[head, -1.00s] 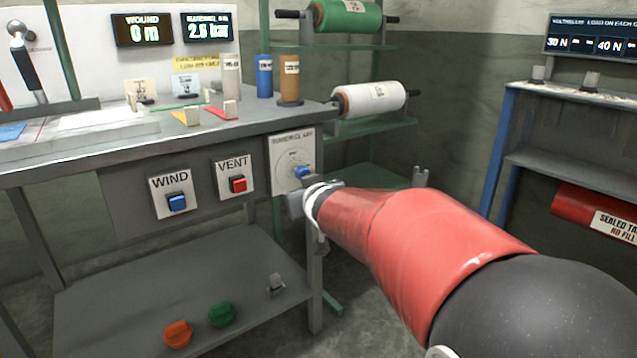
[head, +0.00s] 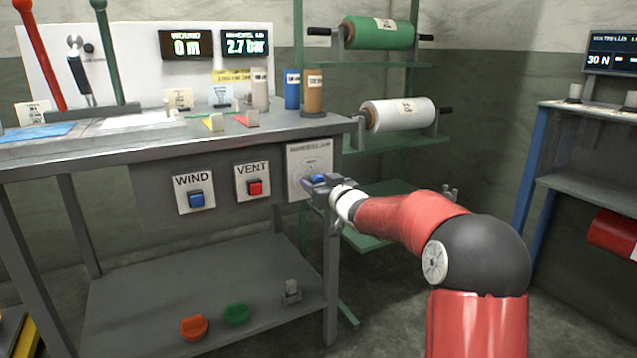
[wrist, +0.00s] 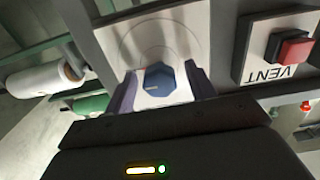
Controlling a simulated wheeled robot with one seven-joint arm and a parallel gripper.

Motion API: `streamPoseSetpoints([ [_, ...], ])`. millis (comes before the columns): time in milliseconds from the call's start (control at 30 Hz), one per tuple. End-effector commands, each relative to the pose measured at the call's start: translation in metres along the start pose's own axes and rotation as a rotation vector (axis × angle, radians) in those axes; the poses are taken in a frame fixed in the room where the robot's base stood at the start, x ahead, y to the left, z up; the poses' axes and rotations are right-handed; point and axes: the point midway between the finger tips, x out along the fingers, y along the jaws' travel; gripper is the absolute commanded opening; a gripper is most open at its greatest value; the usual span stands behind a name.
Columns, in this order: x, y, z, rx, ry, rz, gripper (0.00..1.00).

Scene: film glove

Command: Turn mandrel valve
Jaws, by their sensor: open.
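The mandrel valve is a blue knob (head: 318,178) on a white dial plate (head: 309,157) at the right end of the bench front. In the wrist view the faceted knob (wrist: 160,77) stands between the two purple fingers. My gripper (head: 316,187) is at the plate, and its open fingers (wrist: 161,90) lie either side of the knob with a gap showing. I cannot tell from the head view whether a finger touches it. The mandrel display (head: 244,43) reads 2.7 bar; the wound display (head: 186,45) reads 0 m.
The VENT panel with a red button (head: 255,187) and the WIND panel with a blue button (head: 196,199) are left of the valve. A rack with green (head: 380,33) and white (head: 398,113) film rolls stands behind. Orange (head: 194,327) and green (head: 236,313) knobs lie on the lower shelf.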

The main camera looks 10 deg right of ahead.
Motion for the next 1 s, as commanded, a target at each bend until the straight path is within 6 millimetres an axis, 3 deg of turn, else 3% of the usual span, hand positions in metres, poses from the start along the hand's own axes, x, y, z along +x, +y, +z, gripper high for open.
streamPoseSetpoints([
  [333, 0.0049, 0.0001, 0.0003, 0.0, -0.001, 0.001, 0.54],
  [667, 0.0047, 0.0001, 0.0002, 0.0, -0.001, 0.001, 0.11],
  [1000, 0.0047, -0.0003, 0.0011, -0.052, -0.001, 0.0, 0.11],
])
